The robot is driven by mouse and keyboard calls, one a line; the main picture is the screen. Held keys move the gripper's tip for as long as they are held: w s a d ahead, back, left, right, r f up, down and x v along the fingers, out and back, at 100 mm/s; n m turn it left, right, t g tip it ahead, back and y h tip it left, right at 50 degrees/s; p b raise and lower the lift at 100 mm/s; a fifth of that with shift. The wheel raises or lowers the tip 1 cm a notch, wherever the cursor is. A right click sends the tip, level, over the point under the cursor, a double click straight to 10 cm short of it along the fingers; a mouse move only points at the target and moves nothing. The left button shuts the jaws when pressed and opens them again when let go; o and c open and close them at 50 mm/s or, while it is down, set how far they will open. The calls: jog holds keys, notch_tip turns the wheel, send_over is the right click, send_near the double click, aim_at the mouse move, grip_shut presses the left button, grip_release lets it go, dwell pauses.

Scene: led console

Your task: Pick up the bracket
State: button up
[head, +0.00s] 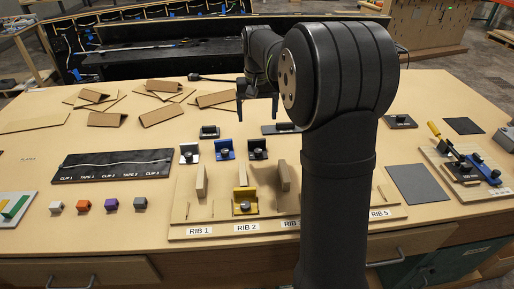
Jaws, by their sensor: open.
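Several small L-shaped brackets stand on the table in the middle of the head view. A silver bracket (189,154), a blue bracket (224,151) and a black bracket (258,149) stand in a row behind the rib board. A yellow bracket (245,207) sits on the board near the label RIB 2. The view does not show which one the task means. My gripper (258,113) is open and empty, its fingers pointing down. In the picture it is above the row, nearest the black bracket. Its height above the table is hard to tell.
The rib board (220,234) has upright wooden ribs; my arm hides its right part. A black clip-and-tape panel (70,174) and several coloured cubes (83,205) lie left. Folded cardboard pieces (160,115) lie back left. A grey pad (419,184) and a tool board (430,154) lie right.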

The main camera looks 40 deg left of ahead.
send_over(257, 140)
jog(key=f, duration=0.5)
jog(key=shift+s+d+f, duration=0.2)
jog(key=shift+s+d, duration=0.05)
jog(key=shift+d, duration=0.05)
jog(key=shift+w+a+f, duration=0.1)
jog(key=shift+a+f, duration=0.05)
jog(key=shift+f, duration=1.2)
jog(key=shift+w+a+f, duration=0.1)
jog(key=shift+f, duration=1.2)
jog(key=shift+c, duration=0.2)
jog(key=c, duration=1.1)
